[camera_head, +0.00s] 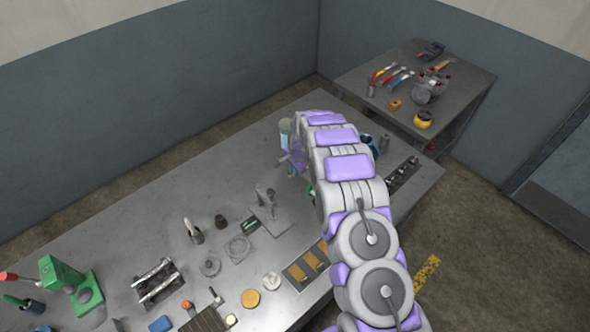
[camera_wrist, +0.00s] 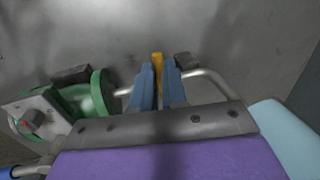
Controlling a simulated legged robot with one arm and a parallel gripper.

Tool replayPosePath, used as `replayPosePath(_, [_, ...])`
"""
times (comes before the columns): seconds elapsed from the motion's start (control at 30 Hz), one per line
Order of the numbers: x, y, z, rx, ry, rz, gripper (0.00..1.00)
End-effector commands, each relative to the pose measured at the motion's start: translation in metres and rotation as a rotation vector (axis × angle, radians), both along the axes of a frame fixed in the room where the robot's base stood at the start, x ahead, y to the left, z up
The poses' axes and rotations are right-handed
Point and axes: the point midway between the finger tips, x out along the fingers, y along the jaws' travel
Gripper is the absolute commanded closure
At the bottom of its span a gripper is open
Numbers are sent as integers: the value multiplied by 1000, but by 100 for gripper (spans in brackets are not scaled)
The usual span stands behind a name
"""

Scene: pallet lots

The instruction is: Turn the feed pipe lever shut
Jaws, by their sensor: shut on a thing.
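In the wrist view my gripper (camera_wrist: 160,82) has its two blue fingers closed around a yellow lever (camera_wrist: 157,60), whose tip shows between and beyond them. Most of the lever is hidden by the fingers. In the head view my arm covers most of this spot at the far end of the workbench, and the lever cannot be made out.
In the wrist view a green wheel-like part (camera_wrist: 100,93) stands close on the left and a pale blue object (camera_wrist: 282,135) on the right. The steel workbench (camera_head: 120,232) holds a green press (camera_head: 62,275) and several small parts. A second table (camera_head: 453,88) with tools stands behind.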

Motion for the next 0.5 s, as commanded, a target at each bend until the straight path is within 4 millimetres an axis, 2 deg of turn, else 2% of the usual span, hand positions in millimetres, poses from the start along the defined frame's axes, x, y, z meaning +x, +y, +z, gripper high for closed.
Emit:
replayPosePath(0.37, [1,2,1,2,-4,-2,100])
replayPosePath(0.4, [1,2,1,2,-4,-2,86])
replayPosePath(0.5, [1,2,1,1,-3,-2,76])
